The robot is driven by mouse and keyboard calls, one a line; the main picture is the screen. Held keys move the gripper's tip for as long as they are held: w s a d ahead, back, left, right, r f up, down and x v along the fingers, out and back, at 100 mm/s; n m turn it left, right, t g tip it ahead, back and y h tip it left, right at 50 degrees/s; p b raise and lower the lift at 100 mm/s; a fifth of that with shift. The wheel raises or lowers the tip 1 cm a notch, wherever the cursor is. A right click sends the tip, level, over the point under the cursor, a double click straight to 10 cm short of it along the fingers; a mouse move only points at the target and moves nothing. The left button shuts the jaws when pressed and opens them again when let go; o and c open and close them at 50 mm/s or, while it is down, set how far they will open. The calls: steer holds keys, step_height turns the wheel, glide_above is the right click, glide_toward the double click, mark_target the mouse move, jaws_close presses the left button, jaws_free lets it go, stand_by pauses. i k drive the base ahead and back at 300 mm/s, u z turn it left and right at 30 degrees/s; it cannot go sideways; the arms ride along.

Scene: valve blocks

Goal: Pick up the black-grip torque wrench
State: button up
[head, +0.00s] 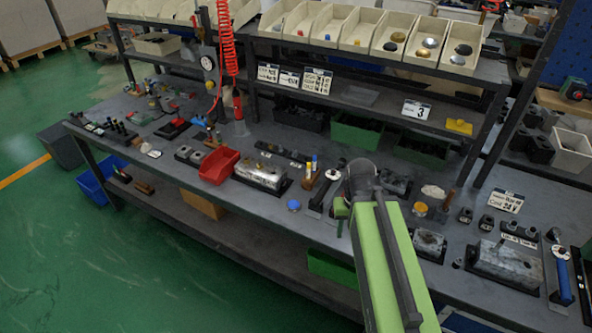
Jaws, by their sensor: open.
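The black-grip torque wrench (319,196) lies on the grey workbench (140,170), near the middle of the head view. Its dark handle points toward the front edge, and its pale round head is at the far end. My green arm reaches in from the bottom, just right of the wrench. My gripper (341,218) shows only in part beside the arm's far end, close to the right of the wrench handle. It is open, and nothing shows in it. The arm hides most of the gripper, and I cannot tell its height above the bench.
A blue-grip wrench (563,277) lies at the far right. A metal valve block (262,176) and a red bin (219,166) stand to the left, with a blue cap (294,205) nearer. Another block (429,243) sits right of my arm. Shelves with cream bins (355,30) rise behind.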

mark_target(320, 195)
steer(key=u, duration=1.65)
steer(key=i, duration=0.75)
steer(key=u, duration=0.25)
